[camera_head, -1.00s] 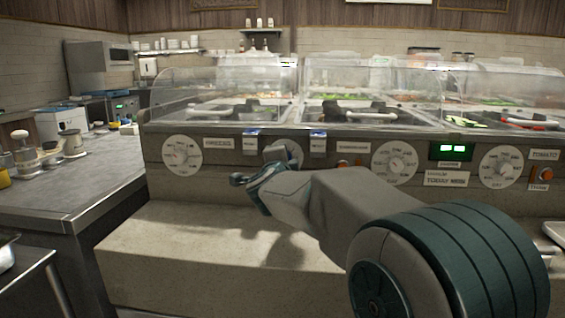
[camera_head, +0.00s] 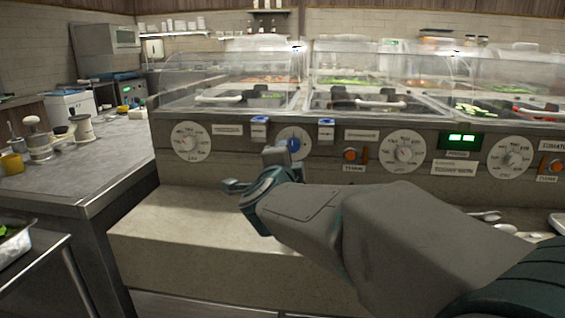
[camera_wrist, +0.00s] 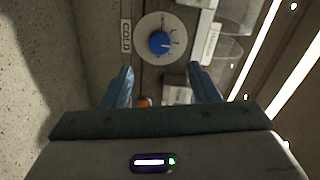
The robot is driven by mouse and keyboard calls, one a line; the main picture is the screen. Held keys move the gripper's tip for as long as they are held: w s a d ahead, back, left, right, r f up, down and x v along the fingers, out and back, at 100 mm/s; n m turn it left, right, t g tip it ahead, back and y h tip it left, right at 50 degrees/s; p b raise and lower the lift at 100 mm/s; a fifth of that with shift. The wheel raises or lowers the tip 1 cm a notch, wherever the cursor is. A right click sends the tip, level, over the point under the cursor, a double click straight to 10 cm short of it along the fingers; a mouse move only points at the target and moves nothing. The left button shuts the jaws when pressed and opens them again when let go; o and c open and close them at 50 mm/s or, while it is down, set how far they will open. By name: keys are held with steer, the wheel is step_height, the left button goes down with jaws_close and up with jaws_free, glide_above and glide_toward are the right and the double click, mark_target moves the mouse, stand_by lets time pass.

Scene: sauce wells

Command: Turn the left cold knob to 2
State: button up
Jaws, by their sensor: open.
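A blue knob (camera_head: 293,145) sits on a small white dial (camera_head: 303,135) on the counter's front panel, partly behind my gripper. The dial's numbers are too small to read. My gripper (camera_head: 255,170) is open and empty in front of the panel, a little below and left of the knob. In the wrist view its two fingers (camera_wrist: 162,84) are spread apart, with the knob beyond their tips and not touched.
Larger white dials flank it, left (camera_head: 191,142) and right (camera_head: 402,151). Blue-topped switches (camera_head: 259,128) (camera_head: 326,130) sit on both sides of the knob. A green display (camera_head: 462,139) is farther right. A stone ledge (camera_head: 165,235) lies below, clear at left.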

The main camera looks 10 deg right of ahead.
steer(key=shift+v, duration=1.95)
steer(key=shift+p, duration=0.3)
steer(key=s+a+r+n+g+y+p, duration=0.5)
steer(key=n+y+p, duration=0.3)
steer(key=n+p, duration=0.55)
steer(key=s+d+n+g+h+p, duration=0.1)
steer(key=s+d+n+g+p, duration=0.1)
steer(key=s+d+g+p, duration=0.2)
steer(key=s+d+n+g+h+p, duration=0.1)
steer(key=s+d+n+g+p, duration=0.2)
steer(key=s+p, duration=0.7)
steer(key=s+d+r+g, duration=0.1)
steer(key=s+d, duration=0.1)
steer(key=s, duration=0.2)
steer(key=shift+n+g+h, duration=0.3)
steer(key=shift+n+g, duration=0.05)
steer(key=shift+g, duration=0.05)
steer(key=shift+s+d, duration=0.1)
steer(key=shift+s, duration=0.05)
